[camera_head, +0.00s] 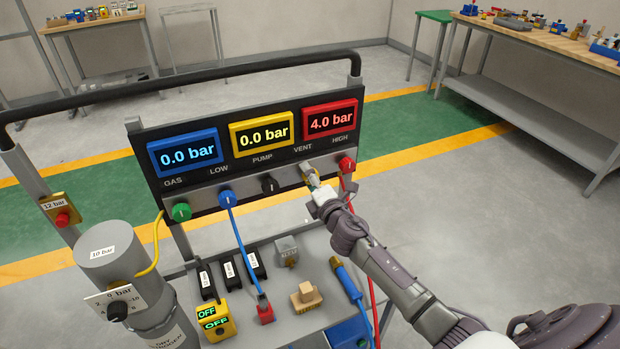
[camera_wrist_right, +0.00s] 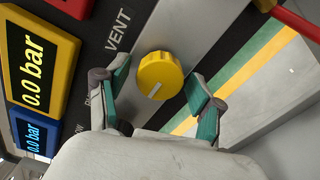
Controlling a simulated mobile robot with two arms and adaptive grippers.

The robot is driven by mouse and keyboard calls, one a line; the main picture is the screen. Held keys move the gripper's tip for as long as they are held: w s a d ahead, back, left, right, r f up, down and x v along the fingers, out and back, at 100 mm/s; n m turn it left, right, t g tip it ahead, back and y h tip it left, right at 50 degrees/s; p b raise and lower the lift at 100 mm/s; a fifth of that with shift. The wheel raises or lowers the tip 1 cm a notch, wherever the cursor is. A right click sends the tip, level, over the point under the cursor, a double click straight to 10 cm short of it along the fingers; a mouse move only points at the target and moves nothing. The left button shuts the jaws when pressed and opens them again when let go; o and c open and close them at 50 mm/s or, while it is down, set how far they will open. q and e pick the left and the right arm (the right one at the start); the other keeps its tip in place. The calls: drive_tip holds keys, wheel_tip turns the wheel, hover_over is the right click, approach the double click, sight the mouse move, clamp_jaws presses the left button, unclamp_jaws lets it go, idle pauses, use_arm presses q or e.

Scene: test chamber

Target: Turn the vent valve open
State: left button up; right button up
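The vent valve is a round yellow knob with a white line (camera_wrist_right: 160,75), below the VENT label on the black panel (camera_wrist_right: 117,30). In the head view the knob is mostly hidden by my right gripper (camera_head: 313,180), which reaches it from the lower right. In the wrist view my right gripper (camera_wrist_right: 159,82) is open, with one green-padded finger on each side of the knob. A gap shows between each finger and the knob. My left gripper is in neither view.
Displays read 0.0 bar on blue (camera_head: 188,153), 0.0 bar on yellow (camera_head: 262,133) and 4.0 bar on red (camera_head: 331,119). A red knob (camera_head: 346,164) with a red hose sits just right of my gripper, a black knob (camera_head: 269,185) left. A shelf with loose parts lies below.

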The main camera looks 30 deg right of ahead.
drive_tip(key=shift+s, duration=0.1)
drive_tip(key=s, duration=1.2)
drive_tip(key=shift+a, duration=0.35)
drive_tip(key=shift+w, duration=0.1)
